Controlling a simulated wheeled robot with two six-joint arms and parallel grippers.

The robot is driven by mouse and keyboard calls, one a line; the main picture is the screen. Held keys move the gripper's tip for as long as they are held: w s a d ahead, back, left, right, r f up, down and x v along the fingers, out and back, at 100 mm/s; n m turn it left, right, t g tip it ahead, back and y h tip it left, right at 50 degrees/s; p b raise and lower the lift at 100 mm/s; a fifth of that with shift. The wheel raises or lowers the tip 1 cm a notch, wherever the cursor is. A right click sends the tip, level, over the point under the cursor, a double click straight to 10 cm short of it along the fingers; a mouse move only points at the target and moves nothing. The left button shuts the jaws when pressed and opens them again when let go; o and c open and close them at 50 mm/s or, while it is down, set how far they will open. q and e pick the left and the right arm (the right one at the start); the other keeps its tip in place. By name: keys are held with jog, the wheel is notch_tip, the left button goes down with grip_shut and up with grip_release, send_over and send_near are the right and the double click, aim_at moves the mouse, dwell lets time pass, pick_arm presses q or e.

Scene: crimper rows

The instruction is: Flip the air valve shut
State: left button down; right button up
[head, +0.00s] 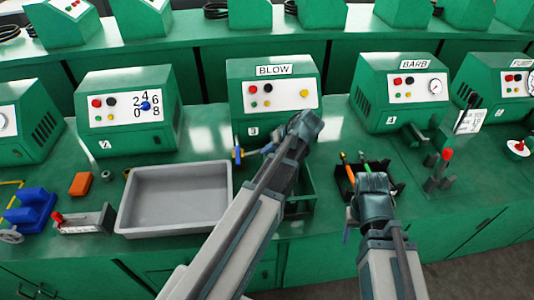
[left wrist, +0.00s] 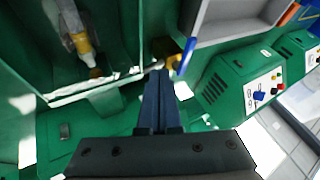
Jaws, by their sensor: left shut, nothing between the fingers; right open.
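The air valve shows in the head view as a small brass body with a blue lever (head: 237,154), in front of the BLOW machine (head: 274,95), near the grey tray's back right corner. In the left wrist view the blue lever (left wrist: 187,56) stands across the brass pipe (left wrist: 157,66). My left gripper (head: 268,149) is shut and empty, just right of the valve in the head view. In the left wrist view its fingertips (left wrist: 159,75) are close to the lever; I cannot tell whether they touch. My right gripper (head: 352,208) is open by the black tool holder, its fingers partly hidden.
The grey tray (head: 126,205) lies left of the valve. A black holder (head: 386,168) with coloured-handled tools is at the right. A green open frame (head: 308,188) is partly behind my left arm. Machines line the bench back. A red-knobbed lever (head: 447,155) stands at right.

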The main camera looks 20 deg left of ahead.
aim_at(238, 157)
pick_arm(q)
jog(key=s+a+f+b, duration=0.1)
jog(key=a+f+b, duration=0.3)
jog(key=a, duration=0.3)
jog(key=shift+s+a+f, duration=0.15)
jog(key=shift+s+f, duration=0.1)
jog(key=shift+f, duration=0.35)
